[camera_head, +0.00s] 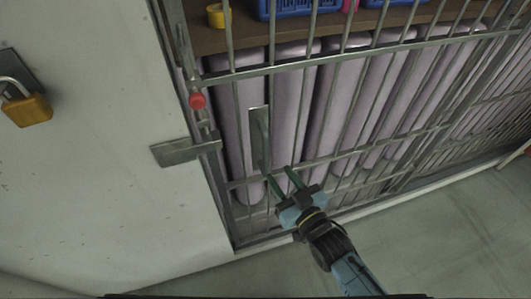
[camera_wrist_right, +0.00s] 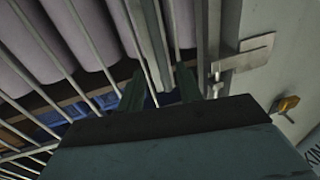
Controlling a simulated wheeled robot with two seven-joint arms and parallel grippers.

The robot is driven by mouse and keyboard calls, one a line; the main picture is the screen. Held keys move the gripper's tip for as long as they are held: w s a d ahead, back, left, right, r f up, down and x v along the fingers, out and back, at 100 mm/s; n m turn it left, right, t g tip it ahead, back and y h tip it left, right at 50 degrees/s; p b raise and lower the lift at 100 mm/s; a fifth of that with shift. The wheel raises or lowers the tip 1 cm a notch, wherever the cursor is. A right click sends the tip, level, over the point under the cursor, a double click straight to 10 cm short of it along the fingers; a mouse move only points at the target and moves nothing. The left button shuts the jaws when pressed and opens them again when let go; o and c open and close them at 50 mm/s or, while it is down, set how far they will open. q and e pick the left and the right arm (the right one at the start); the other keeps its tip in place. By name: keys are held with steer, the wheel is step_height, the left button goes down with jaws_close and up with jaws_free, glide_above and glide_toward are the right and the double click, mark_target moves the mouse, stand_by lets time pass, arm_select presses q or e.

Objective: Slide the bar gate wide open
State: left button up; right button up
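The bar gate (camera_head: 306,68) is a grey metal grille that reaches the post beside the white wall at the left. Its upright handle (camera_head: 260,138) is a flat grey plate with a grip near the gate's left end. The handle also shows beyond my fingers in the right wrist view (camera_wrist_right: 150,45). My right gripper (camera_head: 279,178) is open, with its two dark green fingers spread at the handle's lower end. I cannot tell whether they touch it. The right wrist view shows the fingers apart (camera_wrist_right: 160,88). My left gripper is not in view.
A metal latch plate (camera_head: 180,151) sticks out on the white wall (camera_head: 110,190), below a red knob (camera_head: 197,100). A brass padlock (camera_head: 27,110) hangs at the far left. Pale purple rolls (camera_head: 290,105) and a shelf (camera_head: 235,38) are behind the bars. The floor in front is clear.

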mark_target(267, 157)
steer(key=x, duration=0.8)
steer(key=shift+w+a, duration=0.15)
steer(key=shift+w, duration=0.1)
jaws_close()
